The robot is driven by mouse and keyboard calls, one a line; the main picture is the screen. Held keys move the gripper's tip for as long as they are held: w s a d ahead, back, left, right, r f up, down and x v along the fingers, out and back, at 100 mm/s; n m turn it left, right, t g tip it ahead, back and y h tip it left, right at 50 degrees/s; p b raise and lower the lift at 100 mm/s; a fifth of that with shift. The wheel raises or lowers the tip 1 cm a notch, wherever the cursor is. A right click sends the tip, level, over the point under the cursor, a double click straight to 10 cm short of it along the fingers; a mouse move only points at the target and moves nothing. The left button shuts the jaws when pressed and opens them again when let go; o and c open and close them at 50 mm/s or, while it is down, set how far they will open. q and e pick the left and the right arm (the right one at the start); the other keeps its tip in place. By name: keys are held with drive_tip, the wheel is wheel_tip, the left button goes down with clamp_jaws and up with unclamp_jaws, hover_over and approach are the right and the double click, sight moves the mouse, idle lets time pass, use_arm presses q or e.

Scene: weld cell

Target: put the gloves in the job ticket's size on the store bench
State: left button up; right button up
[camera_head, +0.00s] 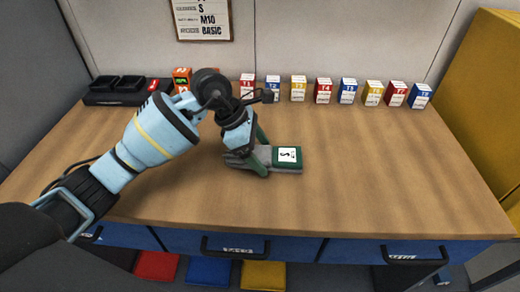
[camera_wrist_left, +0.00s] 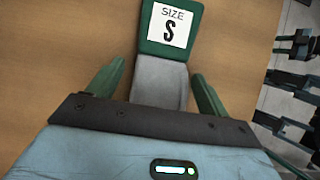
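The gloves (camera_head: 273,158) are a grey pack with a green end and a white label reading S, lying on the wooden store bench (camera_head: 370,185). In the left wrist view the gloves (camera_wrist_left: 159,82) show "SIZE S" on the label. My left gripper (camera_head: 260,152) is down at the gloves' grey end, with one green finger on each side. In the left wrist view its fingers (camera_wrist_left: 155,85) stand apart, with a narrow gap beside the grey part. The job ticket (camera_head: 201,20) hangs on the wall and shows S, M10 and BASIC; its top is cut off. My right gripper is out of view.
A row of small labelled boxes (camera_head: 323,91) in several colours stands along the bench's back. Black trays (camera_head: 115,90) and an orange box (camera_head: 181,78) stand at the back left. The bench's right and front areas are clear. A yellow cabinet (camera_head: 490,90) stands at right.

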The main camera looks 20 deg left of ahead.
use_arm(q)
drive_tip(key=shift+r, duration=0.1)
drive_tip(key=v, duration=1.2)
